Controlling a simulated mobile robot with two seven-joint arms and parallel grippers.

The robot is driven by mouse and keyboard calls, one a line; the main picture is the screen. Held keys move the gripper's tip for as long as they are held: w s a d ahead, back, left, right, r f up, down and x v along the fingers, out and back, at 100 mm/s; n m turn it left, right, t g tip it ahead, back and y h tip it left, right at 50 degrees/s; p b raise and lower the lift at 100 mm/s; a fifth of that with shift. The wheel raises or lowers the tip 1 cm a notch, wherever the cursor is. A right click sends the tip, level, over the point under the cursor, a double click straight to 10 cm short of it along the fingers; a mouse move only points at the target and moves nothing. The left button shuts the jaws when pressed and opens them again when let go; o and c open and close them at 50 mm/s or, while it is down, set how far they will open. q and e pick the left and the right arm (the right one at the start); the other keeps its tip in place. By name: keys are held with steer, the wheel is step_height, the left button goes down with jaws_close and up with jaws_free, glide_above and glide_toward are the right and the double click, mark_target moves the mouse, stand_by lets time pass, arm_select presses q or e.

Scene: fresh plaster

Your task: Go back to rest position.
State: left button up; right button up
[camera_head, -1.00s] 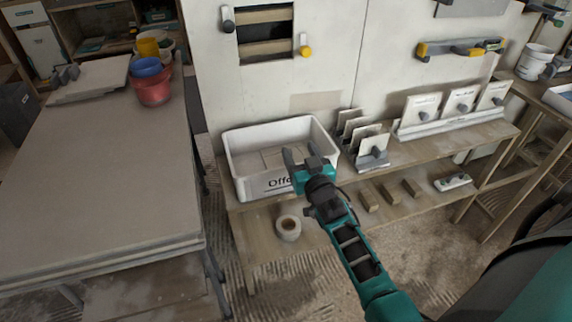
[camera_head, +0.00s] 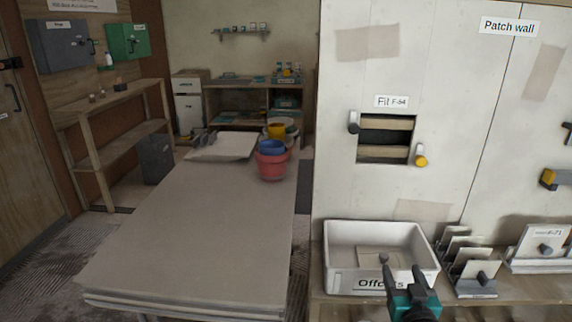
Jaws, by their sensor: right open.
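My right gripper (camera_head: 401,270) shows at the bottom right of the head view, with teal and dark grey parts. Its jaws are open and look empty. In the picture it overlaps the front right part of a white bin (camera_head: 340,256) labelled "Offcuts", hiding part of the label. A flat beige piece (camera_head: 370,257) lies in the bin. I cannot tell how far the gripper is above or in front of the bin. My left gripper is not in view.
A patch wall (camera_head: 455,120) with a slatted opening rises behind the bin. Small panels in racks (camera_head: 475,270) stand right of it. A large board-topped table (camera_head: 190,235) fills the left, with stacked buckets (camera_head: 271,166) at its far end. Floor shows left of the table.

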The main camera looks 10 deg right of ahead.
steer(key=s+a+f+n+g+y, duration=0.2)
steer(key=s+a+f+g+y, duration=0.1)
steer(key=s+a, duration=0.5)
steer(key=s+a+f+n+g+y, duration=0.2)
steer(key=s+a+f, duration=0.4)
steer(key=s, duration=0.8)
steer(key=shift+a+f+n+g+y, duration=0.15)
steer(key=shift+a+n+g+y, duration=0.3)
steer(key=shift+a+g, duration=0.5)
steer(key=shift+w+a, duration=0.1)
steer(key=shift+c, duration=0.4)
